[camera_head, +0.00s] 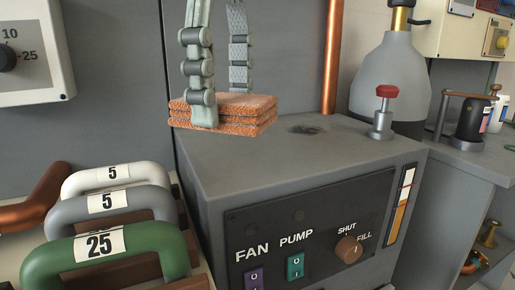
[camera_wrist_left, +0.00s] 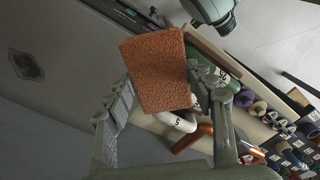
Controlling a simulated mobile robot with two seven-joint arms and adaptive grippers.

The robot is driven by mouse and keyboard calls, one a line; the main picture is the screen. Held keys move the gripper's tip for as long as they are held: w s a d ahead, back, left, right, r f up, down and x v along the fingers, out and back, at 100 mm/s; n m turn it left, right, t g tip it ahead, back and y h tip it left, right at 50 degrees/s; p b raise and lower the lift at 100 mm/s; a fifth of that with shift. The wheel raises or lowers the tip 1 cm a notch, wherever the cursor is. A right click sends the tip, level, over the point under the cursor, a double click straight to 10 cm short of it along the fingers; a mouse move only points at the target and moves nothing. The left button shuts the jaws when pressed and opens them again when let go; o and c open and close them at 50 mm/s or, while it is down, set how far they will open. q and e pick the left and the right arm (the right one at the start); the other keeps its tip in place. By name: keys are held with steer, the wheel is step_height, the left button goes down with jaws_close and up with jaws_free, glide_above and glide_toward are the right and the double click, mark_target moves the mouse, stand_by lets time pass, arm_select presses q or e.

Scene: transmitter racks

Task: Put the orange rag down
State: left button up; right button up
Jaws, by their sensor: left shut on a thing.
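The orange rag (camera_head: 240,116) is a folded, layered terry cloth. In the head view it is at the back left of the grey cabinet top (camera_head: 310,152), near a dark smudge (camera_head: 306,130). My left gripper (camera_head: 222,108) comes down from above and is shut on the rag, one finger in front and the other behind. In the left wrist view the rag (camera_wrist_left: 158,72) sits between the two fingers. I cannot tell for sure whether its underside touches the cabinet top.
A copper pipe (camera_head: 332,60) rises behind the cabinet. A grey bottle-shaped vessel (camera_head: 390,78) and a red-topped knob (camera_head: 383,112) stand at the right. Handles numbered 5, 5 and 25 (camera_head: 125,245) are at the lower left. The cabinet top's middle is clear.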

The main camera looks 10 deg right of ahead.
mark_target(259, 170)
arm_select(q)
steer(key=w+d+f, duration=0.2)
steer(key=w, duration=0.1)
steer(key=shift+d+f, duration=0.2)
steer(key=shift+d, duration=0.2)
steer(key=shift+w+d+f+p, duration=0.3)
steer(key=shift+w+d+f, duration=0.55)
steer(key=shift+w, duration=0.15)
steer(key=shift+w+d+f, duration=0.1)
steer(key=shift+w+d, duration=0.1)
steer(key=shift+w, duration=0.05)
steer(key=shift+f, duration=0.25)
step_height(259, 170, down, 3)
steer(key=shift+f, duration=0.35)
steer(key=shift+f+b, duration=0.15)
steer(key=shift+b, duration=0.2)
steer(key=o, duration=1.1)
arm_select(e)
steer(key=shift+w+r, duration=0.15)
steer(key=shift+r, duration=0.05)
steer(key=shift+w+r, duration=0.1)
